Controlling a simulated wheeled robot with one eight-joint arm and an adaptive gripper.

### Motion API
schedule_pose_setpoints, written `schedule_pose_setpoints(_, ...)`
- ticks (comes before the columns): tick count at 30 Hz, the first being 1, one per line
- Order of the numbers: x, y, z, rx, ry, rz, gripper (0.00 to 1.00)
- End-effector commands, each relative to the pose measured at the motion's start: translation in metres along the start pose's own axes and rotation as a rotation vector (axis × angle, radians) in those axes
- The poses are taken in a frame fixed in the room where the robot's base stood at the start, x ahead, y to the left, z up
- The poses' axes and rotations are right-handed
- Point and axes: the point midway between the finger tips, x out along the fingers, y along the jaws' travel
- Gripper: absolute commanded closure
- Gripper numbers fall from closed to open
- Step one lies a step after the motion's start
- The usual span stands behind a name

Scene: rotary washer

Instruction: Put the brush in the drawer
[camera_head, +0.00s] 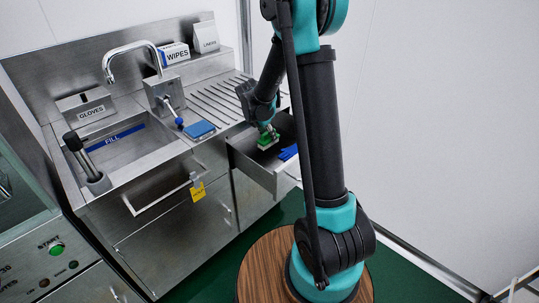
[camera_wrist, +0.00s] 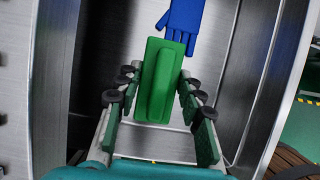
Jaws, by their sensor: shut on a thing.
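The brush (camera_head: 267,139) has a green back with a pale underside. In the wrist view its green back (camera_wrist: 160,80) lies between the fingers. My gripper (camera_wrist: 158,88) is shut on it, pointing down into the open drawer (camera_head: 248,160). In the head view my gripper (camera_head: 266,128) and the brush are within the drawer's outline. I cannot tell whether the brush touches the drawer floor. The drawer's metal wall (camera_wrist: 252,85) shows on the right in the wrist view. My arm hides part of the drawer in the head view.
A blue glove (camera_wrist: 182,20) lies in the drawer just beyond the brush; it also shows in the head view (camera_head: 288,152). A blue sponge-like block (camera_head: 200,130) lies on the counter. The sink (camera_head: 130,150) and a tagged handle (camera_head: 160,200) are to the left.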

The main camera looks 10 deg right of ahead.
Motion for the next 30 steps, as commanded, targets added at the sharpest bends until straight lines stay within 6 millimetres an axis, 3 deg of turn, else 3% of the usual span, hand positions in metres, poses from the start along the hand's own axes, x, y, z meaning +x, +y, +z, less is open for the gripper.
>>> schedule_pose_setpoints(3, 0.026, 0.001, -0.01, 0.0, 0.0, 0.0, 0.91)
schedule_pose_setpoints(9, 0.053, 0.0, -0.022, 0.0, 0.0, 0.0, 0.91)
schedule_pose_setpoints(16, 0.065, 0.0, -0.026, 0.0, 0.0, 0.0, 0.91)
schedule_pose_setpoints(24, 0.093, 0.0, -0.038, 0.0, 0.0, 0.0, 0.91)
schedule_pose_setpoints(30, 0.094, 0.0, -0.039, 0.0, 0.0, 0.0, 0.91)
